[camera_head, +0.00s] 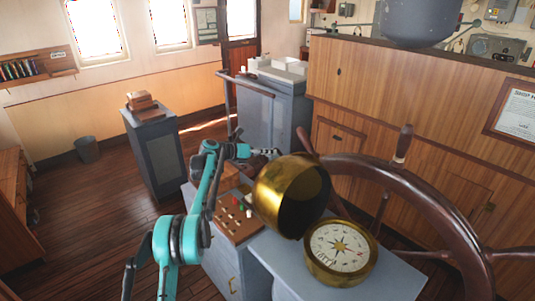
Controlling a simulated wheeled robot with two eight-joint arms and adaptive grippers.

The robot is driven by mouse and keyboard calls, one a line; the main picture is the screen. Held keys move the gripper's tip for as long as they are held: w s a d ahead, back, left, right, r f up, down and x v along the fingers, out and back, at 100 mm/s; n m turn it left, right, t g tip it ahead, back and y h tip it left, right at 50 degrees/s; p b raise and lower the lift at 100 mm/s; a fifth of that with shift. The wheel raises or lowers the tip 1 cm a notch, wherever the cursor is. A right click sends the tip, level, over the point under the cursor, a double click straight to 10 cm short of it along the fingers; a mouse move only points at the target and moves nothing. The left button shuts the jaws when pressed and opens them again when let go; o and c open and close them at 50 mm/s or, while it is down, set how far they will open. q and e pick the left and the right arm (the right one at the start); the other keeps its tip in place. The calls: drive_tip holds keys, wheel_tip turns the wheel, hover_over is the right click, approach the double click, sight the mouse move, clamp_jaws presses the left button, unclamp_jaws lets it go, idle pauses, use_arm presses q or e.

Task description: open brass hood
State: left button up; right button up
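The brass hood (277,182) is a rounded gold shell in the middle of the head view. It is tilted back to the left of the compass (341,247), with its dark hollow facing right and toward me. The compass dial and its brass rim are uncovered on the grey stand (390,272). My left gripper (264,154) is at the end of the teal arm, just behind the hood's upper left edge. It is small and partly hidden, so I cannot tell whether it touches the hood or is open. My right gripper is not in view.
A wooden ship's wheel (425,192) stands close on the right of the compass. A control panel (236,220) with small levers lies left of the hood. A grey pedestal (155,158) and a bin (87,150) stand farther back. Open wooden floor lies at left.

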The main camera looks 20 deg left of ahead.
use_arm(q)
drive_tip(key=shift+o, duration=0.9)
drive_tip(key=shift+w, duration=0.1)
drive_tip(key=v, duration=1.2)
drive_tip(key=shift+f, duration=0.1)
